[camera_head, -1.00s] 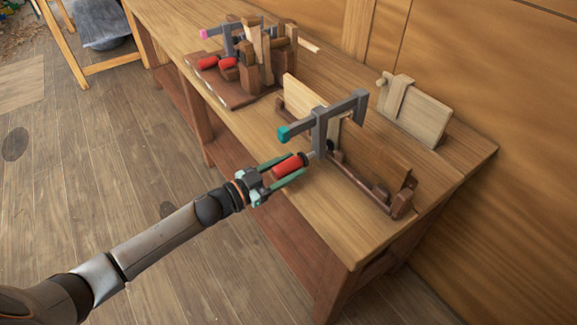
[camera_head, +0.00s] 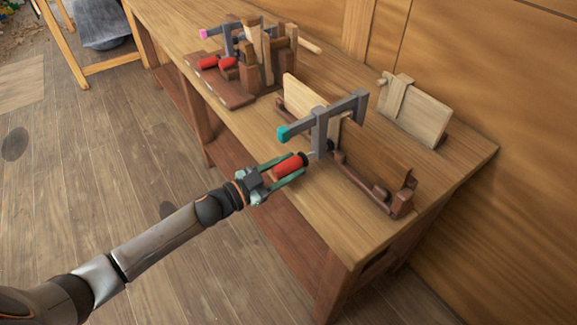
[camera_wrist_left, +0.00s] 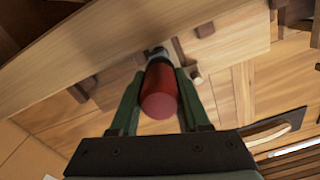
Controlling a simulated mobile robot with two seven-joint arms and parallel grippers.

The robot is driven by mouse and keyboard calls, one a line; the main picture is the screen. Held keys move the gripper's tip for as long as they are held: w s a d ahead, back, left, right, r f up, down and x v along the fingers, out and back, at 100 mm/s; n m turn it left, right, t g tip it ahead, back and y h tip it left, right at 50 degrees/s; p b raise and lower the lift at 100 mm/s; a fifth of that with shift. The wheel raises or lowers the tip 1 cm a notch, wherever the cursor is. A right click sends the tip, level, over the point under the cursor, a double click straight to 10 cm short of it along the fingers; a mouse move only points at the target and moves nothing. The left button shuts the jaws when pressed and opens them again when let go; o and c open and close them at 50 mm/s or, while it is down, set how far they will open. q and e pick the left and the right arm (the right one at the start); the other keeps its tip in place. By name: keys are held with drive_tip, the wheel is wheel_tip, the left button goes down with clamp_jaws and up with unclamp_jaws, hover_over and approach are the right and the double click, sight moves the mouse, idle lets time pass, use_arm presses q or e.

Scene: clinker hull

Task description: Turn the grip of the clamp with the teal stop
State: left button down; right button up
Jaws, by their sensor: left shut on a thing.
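The clamp with the teal stop (camera_head: 320,125) is a grey bar clamp set on a board in a wooden holder on the bench. Its teal stop (camera_head: 283,133) is at the bar's near left end. Its red grip (camera_head: 288,165) points toward my left arm. My left gripper (camera_head: 284,169) is shut on this red grip, one finger on each side. In the left wrist view the red grip (camera_wrist_left: 160,92) lies between the two green fingers, its round end toward the camera. My right gripper is not in view.
The wooden bench (camera_head: 300,215) bears a rack (camera_head: 232,88) at the back left, with another clamp with a pink stop (camera_head: 204,34) and red grips. A pale board on a stand (camera_head: 415,110) is at the right. The floor beside the bench is clear.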

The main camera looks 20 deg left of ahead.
use_arm(q)
drive_tip(key=m, duration=0.3)
drive_tip(key=m+b, duration=0.1)
drive_tip(key=m, duration=0.2)
drive_tip(key=shift+f+m, duration=0.1)
drive_tip(key=shift+m, duration=0.3)
drive_tip(key=m+b, duration=0.1)
drive_tip(key=m, duration=0.2)
drive_tip(key=shift+m, duration=0.3)
drive_tip(key=m+b, duration=0.1)
drive_tip(key=m, duration=0.2)
drive_tip(key=shift+f+m+b, duration=0.1)
drive_tip(key=shift+m+b, duration=0.25)
drive_tip(key=shift+m, duration=0.45)
drive_tip(key=shift+m+b, duration=0.3)
drive_tip(key=shift+m, duration=0.1)
